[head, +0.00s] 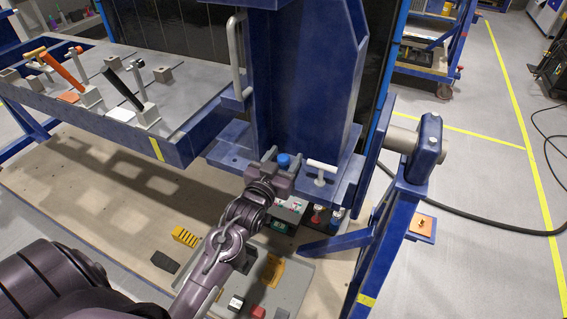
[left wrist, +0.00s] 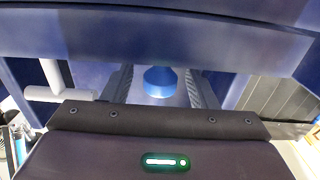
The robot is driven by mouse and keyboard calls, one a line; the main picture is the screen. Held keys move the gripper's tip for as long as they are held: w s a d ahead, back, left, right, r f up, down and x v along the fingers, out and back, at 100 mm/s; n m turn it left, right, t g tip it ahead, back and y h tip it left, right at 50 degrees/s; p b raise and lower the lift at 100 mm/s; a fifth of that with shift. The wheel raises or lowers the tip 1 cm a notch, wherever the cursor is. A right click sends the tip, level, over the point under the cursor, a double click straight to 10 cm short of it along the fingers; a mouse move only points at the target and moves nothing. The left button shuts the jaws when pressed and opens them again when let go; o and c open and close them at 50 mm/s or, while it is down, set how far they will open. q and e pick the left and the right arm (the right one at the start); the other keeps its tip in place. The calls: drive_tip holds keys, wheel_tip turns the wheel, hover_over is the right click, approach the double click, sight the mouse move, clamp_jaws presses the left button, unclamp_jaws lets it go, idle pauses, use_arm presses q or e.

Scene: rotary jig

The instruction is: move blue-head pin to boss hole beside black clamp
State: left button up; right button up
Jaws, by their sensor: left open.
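The blue-head pin (head: 283,160) is upright at the blue bracket foot below the column. My left gripper (head: 280,160) is open there, with one finger on each side of the blue head. In the left wrist view the blue head (left wrist: 160,82) shows between the two ridged fingers (left wrist: 160,88), with a gap on both sides. The black clamp (head: 126,90) stands on the grey fixture plate at the left, with grey boss blocks (head: 163,73) near it. Their holes are too small to make out. My right gripper is not in view.
A white T-handle pin (head: 321,168) stands just right of my left gripper. An orange-handled clamp (head: 65,68) is left of the black one. The tall blue column (head: 305,75) rises behind the gripper. A grey tray (head: 285,285) with small parts lies below.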

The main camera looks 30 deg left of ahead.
use_arm(q)
drive_tip(key=shift+c, duration=0.3)
drive_tip(key=c, duration=1)
